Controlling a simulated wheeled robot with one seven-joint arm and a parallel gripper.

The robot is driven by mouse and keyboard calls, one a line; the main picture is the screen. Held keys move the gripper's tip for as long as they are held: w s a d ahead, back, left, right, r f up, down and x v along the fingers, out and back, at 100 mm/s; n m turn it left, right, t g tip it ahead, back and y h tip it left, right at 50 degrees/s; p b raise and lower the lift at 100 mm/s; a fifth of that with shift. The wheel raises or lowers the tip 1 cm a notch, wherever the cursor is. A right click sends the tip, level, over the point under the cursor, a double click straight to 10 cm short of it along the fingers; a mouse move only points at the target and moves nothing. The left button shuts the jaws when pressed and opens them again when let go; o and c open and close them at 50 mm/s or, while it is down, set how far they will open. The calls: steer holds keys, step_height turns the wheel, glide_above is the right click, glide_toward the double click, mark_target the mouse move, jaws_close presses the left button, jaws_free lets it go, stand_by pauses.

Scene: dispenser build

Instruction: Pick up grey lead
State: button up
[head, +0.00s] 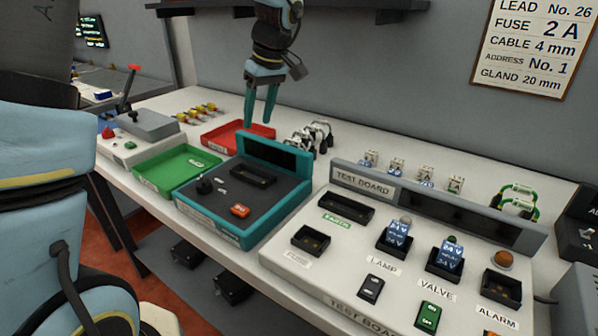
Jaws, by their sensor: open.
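Several short arched leads (311,137) stand in a row on the bench behind the teal tester. They look white, grey and dark with black ends; I cannot tell for certain which one is the grey lead. My gripper (260,121) points down with its two teal fingers apart and nothing visible between them.
The red tray (222,141) and green tray (160,178) lie left of the teal tester (215,236). The white test board (300,258) fills the right front. Green-yellow leads (519,191) stand behind it. A wall sign (536,45) hangs at upper right.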

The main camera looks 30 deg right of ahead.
mark_target(296, 140)
steer(key=s+d+n+t+b, duration=0.1)
steer(key=s+d+n+b, duration=0.15)
steer(key=d, duration=0.95)
steer(key=shift+a+p+x, duration=0.25)
steer(key=shift+p+x, duration=0.75)
steer(key=shift+x, duration=1.6)
steer(key=shift+a+p+x, duration=0.2)
steer(key=shift+p+x, duration=0.8)
steer(key=shift+x, duration=1.65)
steer(key=shift+w+r, duration=0.1)
jaws_close()
